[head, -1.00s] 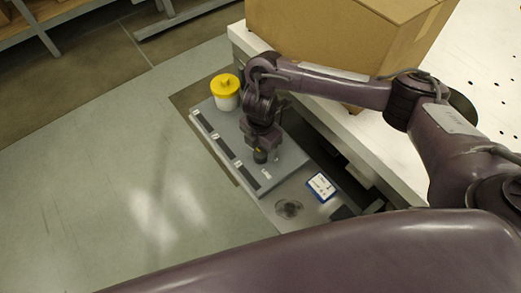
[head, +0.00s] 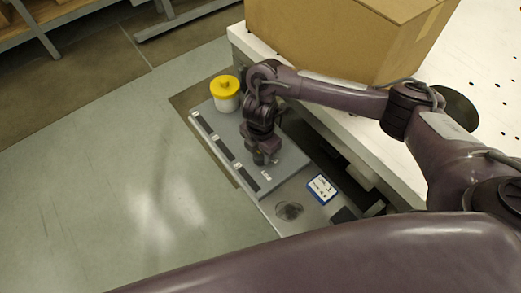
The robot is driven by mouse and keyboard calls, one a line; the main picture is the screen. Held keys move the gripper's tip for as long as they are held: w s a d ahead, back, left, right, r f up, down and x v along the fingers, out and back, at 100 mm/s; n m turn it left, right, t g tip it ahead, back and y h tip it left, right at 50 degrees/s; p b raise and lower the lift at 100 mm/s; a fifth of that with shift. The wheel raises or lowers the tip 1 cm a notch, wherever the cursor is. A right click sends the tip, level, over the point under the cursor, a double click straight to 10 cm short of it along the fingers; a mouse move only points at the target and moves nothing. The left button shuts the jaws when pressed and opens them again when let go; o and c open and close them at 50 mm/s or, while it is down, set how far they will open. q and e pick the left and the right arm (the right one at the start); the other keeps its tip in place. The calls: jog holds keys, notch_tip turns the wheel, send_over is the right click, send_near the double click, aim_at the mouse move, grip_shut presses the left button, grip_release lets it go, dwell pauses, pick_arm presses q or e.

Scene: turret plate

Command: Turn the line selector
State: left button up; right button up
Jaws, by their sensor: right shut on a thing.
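A grey turret plate (head: 224,120) with a dark strip and small white labels lies low at the centre of the head view. My right gripper (head: 262,160) points down onto the plate, near the LINE label. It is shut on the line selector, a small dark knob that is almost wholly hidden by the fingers. How far the knob is turned cannot be made out. My left gripper is not in view.
A blue-edged card (head: 322,189) and a dark round glassy item (head: 289,211) lie nearer. A cardboard box (head: 330,40) sits on the white table (head: 480,75). Open floor is at left.

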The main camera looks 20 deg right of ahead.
aim_at(260, 154)
jog(key=shift+r+m+p, duration=0.2)
jog(key=shift+m+p, duration=0.3)
jog(key=shift+p, duration=0.3)
jog(key=m+p, duration=0.4)
jog(key=p, duration=0.1)
jog(key=shift+m, duration=0.3)
jog(key=shift+f+m+p, duration=0.15)
jog(key=shift+m+p, duration=1.45)
jog(key=shift+p, duration=0.05)
jog(key=o, duration=1)
notch_tip(260, 154, up, 8)
jog(key=shift+f, duration=0.15)
